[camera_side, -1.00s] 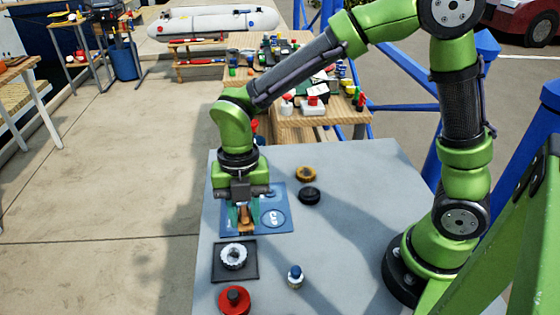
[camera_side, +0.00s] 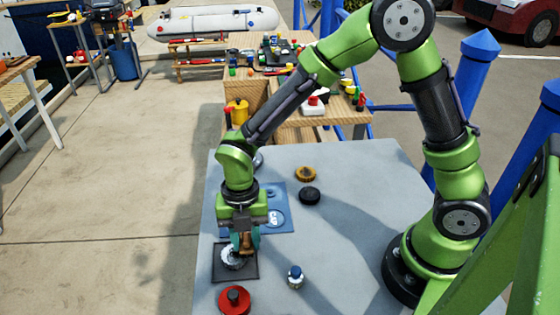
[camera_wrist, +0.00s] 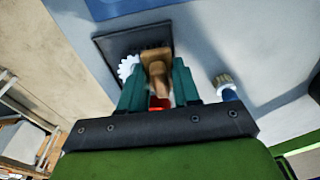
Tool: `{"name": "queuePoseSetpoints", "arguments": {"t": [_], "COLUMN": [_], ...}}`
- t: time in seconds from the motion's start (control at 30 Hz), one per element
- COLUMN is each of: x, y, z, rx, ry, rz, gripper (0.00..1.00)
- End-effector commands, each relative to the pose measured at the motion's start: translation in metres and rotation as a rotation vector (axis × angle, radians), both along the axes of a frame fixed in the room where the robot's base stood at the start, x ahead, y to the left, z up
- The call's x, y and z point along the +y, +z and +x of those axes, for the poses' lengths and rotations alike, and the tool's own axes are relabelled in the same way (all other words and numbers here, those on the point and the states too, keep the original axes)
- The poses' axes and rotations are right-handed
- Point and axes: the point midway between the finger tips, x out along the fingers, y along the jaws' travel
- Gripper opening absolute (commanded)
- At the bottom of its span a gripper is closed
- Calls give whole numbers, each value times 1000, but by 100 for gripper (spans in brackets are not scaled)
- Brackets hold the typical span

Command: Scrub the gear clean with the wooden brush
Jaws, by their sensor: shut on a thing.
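My gripper (camera_side: 243,245) is shut on the wooden brush (camera_side: 246,243), which points down between its fingers. The brush also shows between the fingers in the wrist view (camera_wrist: 156,68). The gear (camera_side: 231,259) is white and toothed and lies on a square black tray (camera_side: 219,277) near the table's left edge. In the side view the brush is over the gear's right upper part and hides some of it. In the wrist view the gear (camera_wrist: 127,66) shows left of the brush. I cannot tell whether the bristles touch the gear.
A blue mat (camera_side: 284,219) lies behind. An orange-brown disc (camera_side: 305,173) and a black disc (camera_side: 309,195) lie farther back. The table's middle is clear.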

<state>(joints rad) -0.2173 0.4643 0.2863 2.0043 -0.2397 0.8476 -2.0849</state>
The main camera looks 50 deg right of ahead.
Motion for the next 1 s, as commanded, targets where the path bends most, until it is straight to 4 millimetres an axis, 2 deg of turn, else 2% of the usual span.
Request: {"name": "queuePoseSetpoints", "arguments": {"t": [0.63,1.0], "x": [56,24], "y": [0,0], "z": [25,11], "rx": [-1,1], "ry": [5,0], "rz": [1,-1], "gripper": [2,2]}}
